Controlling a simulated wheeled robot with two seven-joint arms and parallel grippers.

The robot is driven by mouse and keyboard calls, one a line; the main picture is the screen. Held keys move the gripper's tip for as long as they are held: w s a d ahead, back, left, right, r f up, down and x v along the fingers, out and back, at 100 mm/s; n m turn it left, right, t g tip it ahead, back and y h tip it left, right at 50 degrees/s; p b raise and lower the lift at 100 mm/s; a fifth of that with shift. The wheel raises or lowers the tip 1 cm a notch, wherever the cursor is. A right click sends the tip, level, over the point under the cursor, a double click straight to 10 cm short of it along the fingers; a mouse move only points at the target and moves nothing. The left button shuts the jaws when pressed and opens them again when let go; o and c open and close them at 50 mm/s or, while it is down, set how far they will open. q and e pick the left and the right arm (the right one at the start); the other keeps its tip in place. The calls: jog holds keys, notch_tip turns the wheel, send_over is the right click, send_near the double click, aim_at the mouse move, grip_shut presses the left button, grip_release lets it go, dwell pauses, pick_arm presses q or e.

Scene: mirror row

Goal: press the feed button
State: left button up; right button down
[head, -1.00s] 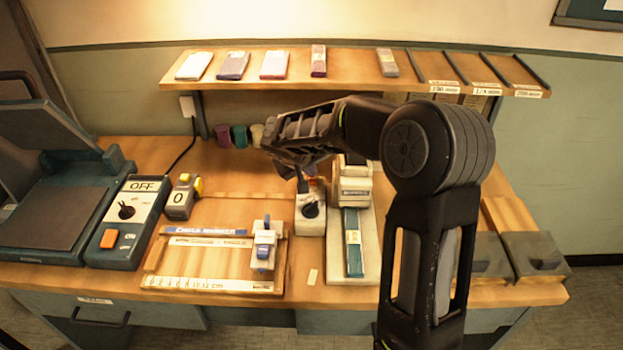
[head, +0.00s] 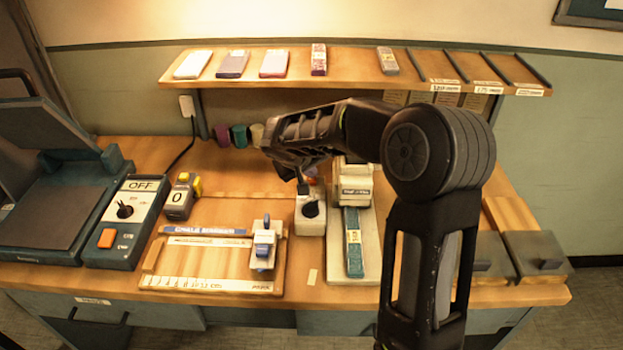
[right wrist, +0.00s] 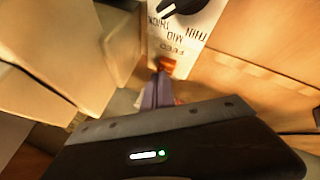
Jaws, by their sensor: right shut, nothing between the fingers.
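The feed unit (head: 311,222) is a small pale box with a black dial, in the middle of the bench in the head view. In the right wrist view its panel (right wrist: 183,38) shows upside down, with a FEED label and an orange feed button (right wrist: 166,65) at the edge nearest the fingers. My right gripper (right wrist: 160,82) is shut and empty, its fingertips right at the button and partly covering it. I cannot tell whether they touch or press it. In the head view the right gripper (head: 302,183) is over the unit's far end. My left gripper is out of view.
A pale device with a teal strip (head: 354,243) stands close right of the feed unit. A wooden board with a blue-topped slider (head: 264,246) lies to the left. A control box marked OFF (head: 128,225) has another orange button. A shelf (head: 345,62) runs above.

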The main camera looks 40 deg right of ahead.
aim_at(311, 181)
jog(key=shift+f, duration=0.2)
jog(key=shift+r, duration=0.95)
jog(key=shift+r+p, duration=1.5)
jog(key=shift+r, duration=1)
